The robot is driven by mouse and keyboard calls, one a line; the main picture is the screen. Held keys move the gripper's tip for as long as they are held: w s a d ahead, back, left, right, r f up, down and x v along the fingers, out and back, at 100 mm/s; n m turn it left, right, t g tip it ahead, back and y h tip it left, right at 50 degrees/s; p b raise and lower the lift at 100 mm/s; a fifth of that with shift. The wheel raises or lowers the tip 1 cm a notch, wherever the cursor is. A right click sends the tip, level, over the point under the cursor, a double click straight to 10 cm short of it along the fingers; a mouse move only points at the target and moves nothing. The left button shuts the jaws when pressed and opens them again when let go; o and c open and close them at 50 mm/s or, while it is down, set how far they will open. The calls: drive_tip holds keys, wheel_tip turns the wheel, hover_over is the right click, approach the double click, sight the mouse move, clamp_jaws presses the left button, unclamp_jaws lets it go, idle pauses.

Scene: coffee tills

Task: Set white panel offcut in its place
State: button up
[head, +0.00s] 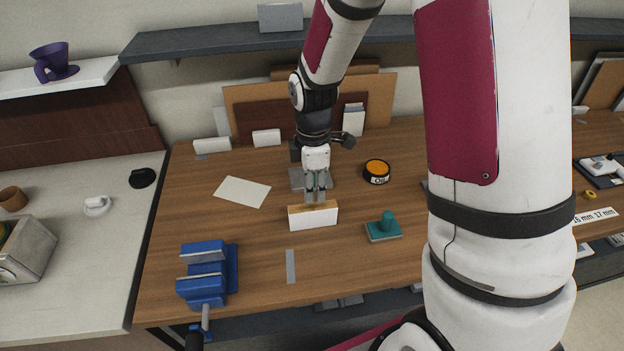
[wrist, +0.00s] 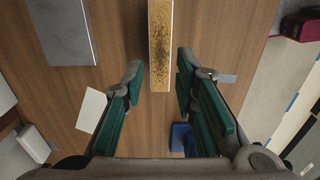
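The white panel offcut (head: 313,218) stands on edge on the wooden bench, its white face to the front and its bare chipboard edge upward. In the wrist view the speckled chipboard edge (wrist: 160,45) runs up from between the fingertips to the top of the picture. My gripper (head: 315,198) is pointing down directly over the offcut. In the wrist view its green-padded fingers (wrist: 160,80) are apart, one on each side of the offcut, with a gap visible on both sides. I cannot tell how far the fingertips reach down beside it.
A blue vise (head: 207,272) stands front left, with a grey strip (head: 291,266) beside it. A white sheet (head: 242,191) and a grey plate (head: 298,178) lie behind. White blocks (head: 266,137) stand along the back.

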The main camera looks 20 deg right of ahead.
sight(313, 207)
wheel_tip(313, 207, down, 7)
drive_tip(key=b, duration=0.3)
clamp_jaws()
drive_tip(key=shift+r+p, duration=1.15)
drive_tip(key=shift+r, duration=0.9)
